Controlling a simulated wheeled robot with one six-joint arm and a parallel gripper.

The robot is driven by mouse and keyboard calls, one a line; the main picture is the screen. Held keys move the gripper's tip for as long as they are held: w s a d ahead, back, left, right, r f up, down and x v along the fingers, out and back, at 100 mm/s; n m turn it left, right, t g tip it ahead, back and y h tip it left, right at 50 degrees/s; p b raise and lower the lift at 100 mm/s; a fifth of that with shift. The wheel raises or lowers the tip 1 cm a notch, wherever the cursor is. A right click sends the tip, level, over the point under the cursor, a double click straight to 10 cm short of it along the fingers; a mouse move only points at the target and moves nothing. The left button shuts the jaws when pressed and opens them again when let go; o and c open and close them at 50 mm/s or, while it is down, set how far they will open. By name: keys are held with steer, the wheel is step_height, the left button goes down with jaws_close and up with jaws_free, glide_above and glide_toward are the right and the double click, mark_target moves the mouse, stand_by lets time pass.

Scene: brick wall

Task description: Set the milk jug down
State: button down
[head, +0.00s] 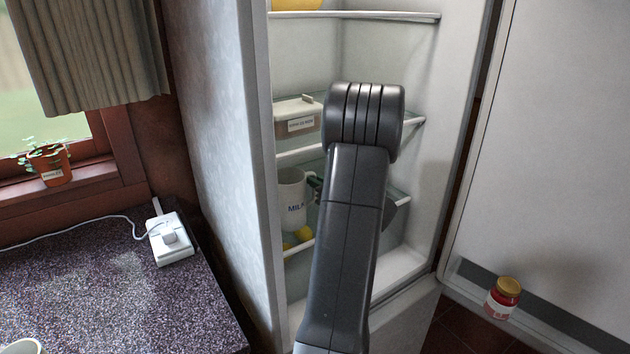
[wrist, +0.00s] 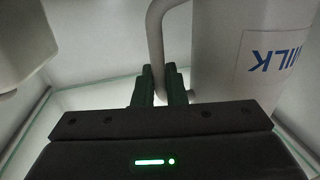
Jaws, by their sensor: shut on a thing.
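The milk jug (head: 291,205) is white with blue MILK lettering and is inside the open fridge, above the lower glass shelf (head: 322,225). It looks upright in the head view. I cannot tell whether its base touches the shelf. My gripper (head: 315,185) is mostly hidden behind my arm in that view. In the wrist view, the green fingers of my gripper (wrist: 160,82) are shut on the handle, beside the body of the milk jug (wrist: 218,50).
Yellow lemons (head: 303,233) lie close to the jug's base. A labelled tub (head: 293,120) sits on the shelf above. The fridge's side wall (head: 225,130) is close on the left.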

steer(key=c, duration=1.5)
jaws_free()
steer(key=shift+r, duration=0.15)
steer(key=b+v, duration=0.1)
steer(key=v, duration=1.1)
